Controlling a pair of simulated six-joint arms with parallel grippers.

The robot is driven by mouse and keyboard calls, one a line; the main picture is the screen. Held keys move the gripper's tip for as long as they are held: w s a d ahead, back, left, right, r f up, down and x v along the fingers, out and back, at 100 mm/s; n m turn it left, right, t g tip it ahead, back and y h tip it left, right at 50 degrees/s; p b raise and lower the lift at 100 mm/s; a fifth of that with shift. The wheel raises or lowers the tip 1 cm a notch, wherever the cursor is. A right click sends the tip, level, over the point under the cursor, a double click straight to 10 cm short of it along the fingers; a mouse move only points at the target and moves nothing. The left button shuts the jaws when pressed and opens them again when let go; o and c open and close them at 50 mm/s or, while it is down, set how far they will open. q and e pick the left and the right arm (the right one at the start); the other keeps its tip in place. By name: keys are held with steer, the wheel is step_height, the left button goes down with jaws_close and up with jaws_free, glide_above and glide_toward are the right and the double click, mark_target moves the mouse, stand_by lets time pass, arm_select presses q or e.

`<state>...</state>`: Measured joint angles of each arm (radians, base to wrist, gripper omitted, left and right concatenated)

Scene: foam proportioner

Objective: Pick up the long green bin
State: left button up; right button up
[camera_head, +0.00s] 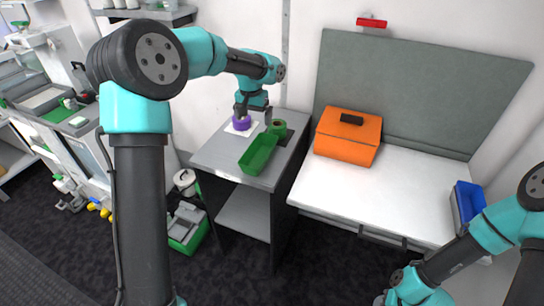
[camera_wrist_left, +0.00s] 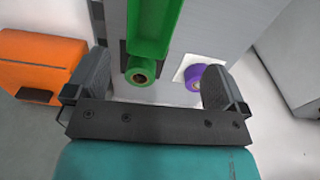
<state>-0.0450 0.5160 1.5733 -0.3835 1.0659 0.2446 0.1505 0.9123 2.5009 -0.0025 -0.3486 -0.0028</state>
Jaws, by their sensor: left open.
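The long green bin (camera_head: 259,154) lies on the grey top of a small cabinet, near its front part. It also shows in the left wrist view (camera_wrist_left: 153,28), running away at the top middle. My left gripper (camera_head: 254,112) is open and empty above the back of the cabinet top, beyond the bin. In the left wrist view, its two fingers are wide apart. A green roll (camera_head: 277,128) and a purple roll (camera_head: 242,122) sit near the gripper. My right gripper's jaws do not show; only its arm is at the lower right.
The grey cabinet top (camera_head: 222,160) has bare room left of the bin. An orange box (camera_head: 348,137) stands on the white worktable (camera_head: 395,180) to the right. A blue bin (camera_head: 468,201) is at the far right. Another green bin (camera_head: 187,234) with grey items stands on the floor.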

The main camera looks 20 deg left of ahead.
arm_select(q)
steer(key=shift+d+r, duration=0.5)
steer(key=shift+d, duration=0.05)
glide_above(260, 160)
steer(key=f, duration=1.1)
steer(key=shift+s+a+f, duration=0.2)
steer(key=shift+f, duration=0.45)
steer(key=shift+w+f, duration=0.15)
steer(key=shift+f, duration=1.15)
steer(key=shift+w+f, duration=0.15)
steer(key=shift+f, duration=1.15)
steer(key=shift+d, duration=0.1)
